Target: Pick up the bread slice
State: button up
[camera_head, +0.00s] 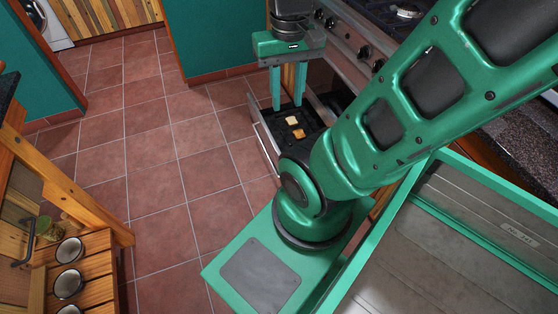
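Two small pieces lie close together on the dark inside of an open drawer (262,142) below the stove. One is a pale, cream piece (292,120) that looks like the bread slice. The other is a more orange-brown piece (299,133) just in front of it; I cannot tell for sure which is the bread slice. My gripper (287,106) points down over the drawer with its two green fingers apart and nothing between them. Its fingertips appear just behind the pale piece in the picture; their height above it is hard to tell.
The stove front with knobs (364,52) stands right behind the drawer. My green arm crosses the right side and hides part of the drawer. A wooden rack with several round cups (69,251) is at the lower left. The tiled floor (160,185) is clear.

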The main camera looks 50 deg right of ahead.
aim_at(299, 134)
jog(key=z, duration=2)
jog(key=k, duration=1.55)
jog(key=u, duration=0.6)
jog(key=i, duration=1.7)
